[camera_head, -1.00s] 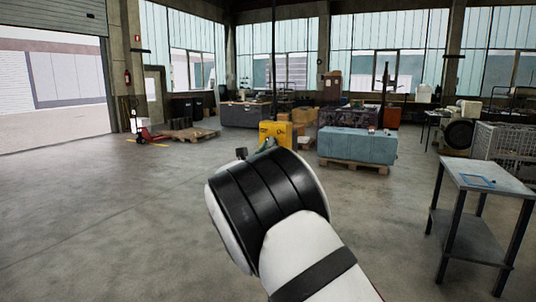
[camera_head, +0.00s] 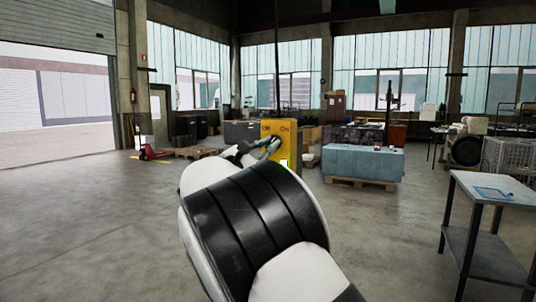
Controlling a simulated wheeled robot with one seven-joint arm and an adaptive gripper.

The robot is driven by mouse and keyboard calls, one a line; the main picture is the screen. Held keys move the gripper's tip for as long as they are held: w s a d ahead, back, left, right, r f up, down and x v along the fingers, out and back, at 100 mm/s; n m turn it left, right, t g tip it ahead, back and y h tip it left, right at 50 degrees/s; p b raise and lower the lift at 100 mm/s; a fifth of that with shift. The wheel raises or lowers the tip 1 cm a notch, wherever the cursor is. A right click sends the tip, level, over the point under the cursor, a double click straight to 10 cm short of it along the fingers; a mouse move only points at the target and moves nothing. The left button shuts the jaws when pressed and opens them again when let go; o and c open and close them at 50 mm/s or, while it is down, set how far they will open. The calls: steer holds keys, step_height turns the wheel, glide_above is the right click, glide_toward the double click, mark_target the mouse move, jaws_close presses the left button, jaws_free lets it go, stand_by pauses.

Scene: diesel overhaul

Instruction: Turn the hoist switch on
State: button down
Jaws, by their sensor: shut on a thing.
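The hoist switch is a yellow box (camera_head: 301,134) hanging below a thin dark line, just right of the picture's middle. My gripper (camera_head: 266,146) is at the left part of the box's face, shut on the switch's handle. My white and black arm hides the box's lower left, and the handle itself is mostly hidden by the gripper.
A blue-grey crate (camera_head: 362,162) on a pallet stands behind to the right. A grey metal table (camera_head: 497,188) is at the right edge. A red pallet truck (camera_head: 150,151) stands far left. The floor on the left is clear.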

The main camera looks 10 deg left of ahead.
steer(key=shift+r+m+g+b, duration=0.1)
steer(key=shift+m+g+b, duration=0.3)
steer(key=shift+m, duration=0.7)
steer(key=c, duration=1.6)
jaws_free()
steer(key=v, duration=1.2)
steer(key=shift+w, duration=0.15)
steer(key=shift+a, duration=0.1)
